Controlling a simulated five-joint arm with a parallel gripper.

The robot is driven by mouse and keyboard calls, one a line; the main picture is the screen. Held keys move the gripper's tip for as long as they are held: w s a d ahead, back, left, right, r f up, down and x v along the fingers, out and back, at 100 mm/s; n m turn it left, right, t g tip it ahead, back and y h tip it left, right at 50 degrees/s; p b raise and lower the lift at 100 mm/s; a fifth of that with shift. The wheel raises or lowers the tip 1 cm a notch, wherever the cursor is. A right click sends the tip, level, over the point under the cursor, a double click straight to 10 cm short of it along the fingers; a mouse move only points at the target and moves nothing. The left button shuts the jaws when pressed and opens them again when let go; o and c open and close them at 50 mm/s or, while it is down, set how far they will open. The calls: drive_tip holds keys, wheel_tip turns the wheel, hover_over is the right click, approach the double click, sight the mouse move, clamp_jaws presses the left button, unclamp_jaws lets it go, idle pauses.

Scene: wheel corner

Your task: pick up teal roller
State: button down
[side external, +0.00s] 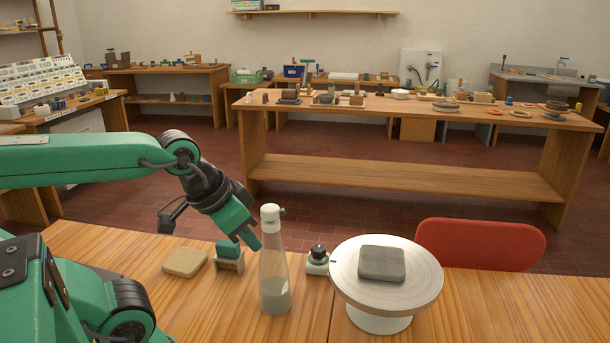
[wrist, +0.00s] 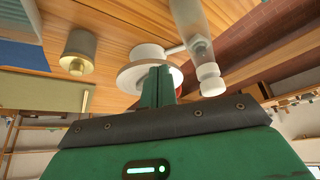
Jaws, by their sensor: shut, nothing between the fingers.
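A teal block-like top (side external: 229,248) sits on a ribbed tan base at the middle of the near bench in the side view. It is the only loose teal thing I see, and its shape as a roller is not clear. My gripper (side external: 256,245) points down just right of it and above the bench, partly behind a bottle. In the wrist view my green fingers (wrist: 165,85) are together, with nothing seen between them. I cannot make out a teal roller in the wrist view.
A clear bottle (side external: 274,270) stands close in front of my gripper. A tan pad (side external: 185,262) lies left. A small black-knobbed device (side external: 317,260) and a white turntable (side external: 355,300) bearing a grey slab (side external: 382,263) stand right. A red chair (side external: 480,245) is behind the bench.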

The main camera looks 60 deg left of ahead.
idle(0.4)
drive_tip(key=shift+c, duration=1)
unclamp_jaws()
